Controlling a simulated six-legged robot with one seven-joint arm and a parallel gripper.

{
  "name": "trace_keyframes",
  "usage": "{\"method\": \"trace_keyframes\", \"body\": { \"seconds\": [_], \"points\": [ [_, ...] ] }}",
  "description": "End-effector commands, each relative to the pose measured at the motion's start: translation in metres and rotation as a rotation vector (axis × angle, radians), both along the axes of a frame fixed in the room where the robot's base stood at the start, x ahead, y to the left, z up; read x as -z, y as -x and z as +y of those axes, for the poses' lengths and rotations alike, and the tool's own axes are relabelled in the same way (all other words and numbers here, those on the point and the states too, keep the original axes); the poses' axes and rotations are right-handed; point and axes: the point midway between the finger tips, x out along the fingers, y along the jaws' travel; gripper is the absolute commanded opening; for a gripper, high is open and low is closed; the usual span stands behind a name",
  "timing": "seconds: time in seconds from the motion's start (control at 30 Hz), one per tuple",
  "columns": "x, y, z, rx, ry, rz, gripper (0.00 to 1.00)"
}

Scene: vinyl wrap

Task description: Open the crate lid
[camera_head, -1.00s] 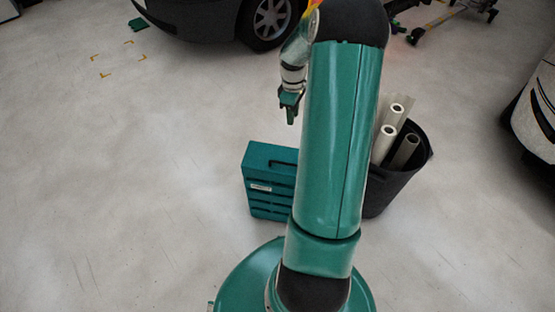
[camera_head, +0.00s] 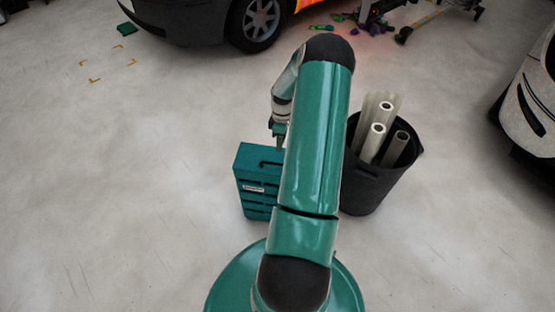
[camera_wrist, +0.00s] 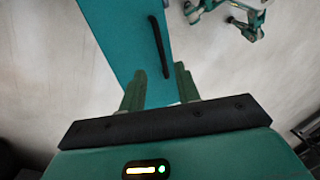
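The teal crate (camera_head: 254,180) stands on the floor, partly hidden behind my arm in the head view. Its lid is down, and a dark handle shows on top of it. In the wrist view the teal lid (camera_wrist: 118,40) fills the upper middle, with the long black handle (camera_wrist: 159,46) on it. My gripper (camera_wrist: 158,84) is open, its two green fingers apart with nothing between them. The fingers point toward the lid, with the handle ahead of the right finger. In the head view my gripper (camera_head: 279,140) is just above the crate's top, partly hidden by my arm.
A black bin (camera_head: 368,187) with several rolls (camera_head: 374,142) stands right of the crate. A dark vehicle (camera_head: 185,22) is at the back and a white one (camera_head: 530,100) at the right. The floor left of the crate is clear.

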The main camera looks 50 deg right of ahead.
Motion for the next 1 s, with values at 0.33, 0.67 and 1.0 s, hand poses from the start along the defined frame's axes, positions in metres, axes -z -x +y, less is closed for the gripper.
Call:
{"method": "trace_keyframes", "body": {
  "seconds": [0.33,0.67,1.0],
  "points": [
    [0.068,0.003,0.015,-0.005,-0.004,0.001,0.32],
    [0.093,0.004,0.019,-0.006,0.000,-0.001,0.32],
    [0.092,0.004,0.019,-0.005,0.000,-0.001,0.05]
  ]
}}
